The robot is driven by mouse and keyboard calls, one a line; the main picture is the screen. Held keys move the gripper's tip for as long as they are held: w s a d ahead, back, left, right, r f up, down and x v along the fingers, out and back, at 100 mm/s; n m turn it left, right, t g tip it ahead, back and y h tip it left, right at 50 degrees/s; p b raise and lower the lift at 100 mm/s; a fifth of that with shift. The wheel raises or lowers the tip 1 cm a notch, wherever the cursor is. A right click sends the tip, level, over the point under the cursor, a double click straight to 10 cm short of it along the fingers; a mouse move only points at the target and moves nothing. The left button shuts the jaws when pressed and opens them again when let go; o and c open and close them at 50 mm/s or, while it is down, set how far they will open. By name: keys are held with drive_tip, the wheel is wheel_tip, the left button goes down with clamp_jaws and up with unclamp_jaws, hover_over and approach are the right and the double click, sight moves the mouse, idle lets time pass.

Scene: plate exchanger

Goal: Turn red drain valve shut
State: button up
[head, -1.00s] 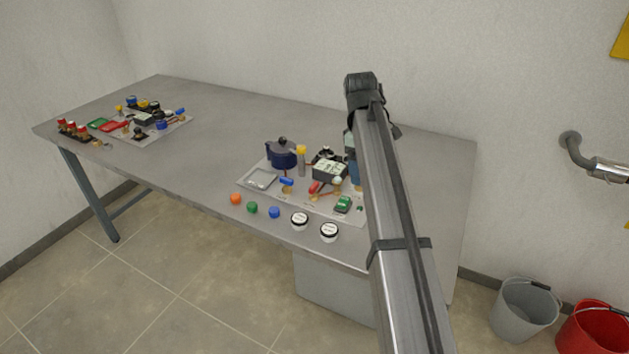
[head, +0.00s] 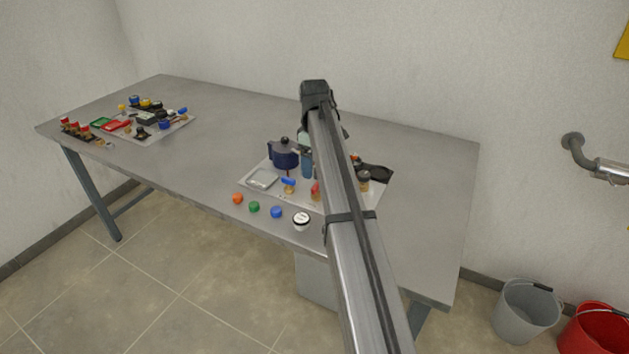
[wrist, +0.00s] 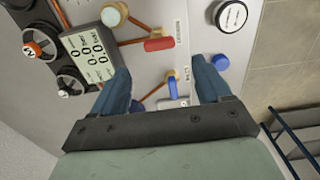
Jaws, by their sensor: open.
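The red valve handle (wrist: 159,44) lies on the light panel in the wrist view, just beyond my fingertips. It lies roughly in line with the copper pipe that runs to it. In the head view the red handle (head: 315,190) is partly beside my arm. My gripper (wrist: 160,66) is open, with its blue fingers spread and nothing held. A blue valve handle (wrist: 172,88) shows between the fingers. In the head view my gripper (head: 307,163) is over the near panel, mostly covered by my arm.
A digital display (wrist: 90,54) and black knobs (wrist: 38,44) are left of the fingers. A white round cap (wrist: 231,15) and a blue cap (wrist: 220,62) are to the right. A dark blue pot (head: 284,153) stands on the panel. A second panel (head: 160,130) is far left.

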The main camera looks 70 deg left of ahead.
sight(315, 184)
wheel_tip(315, 184, down, 7)
drive_tip(key=shift+r, duration=0.15)
drive_tip(key=shift+c, duration=0.3)
drive_tip(key=c, duration=1)
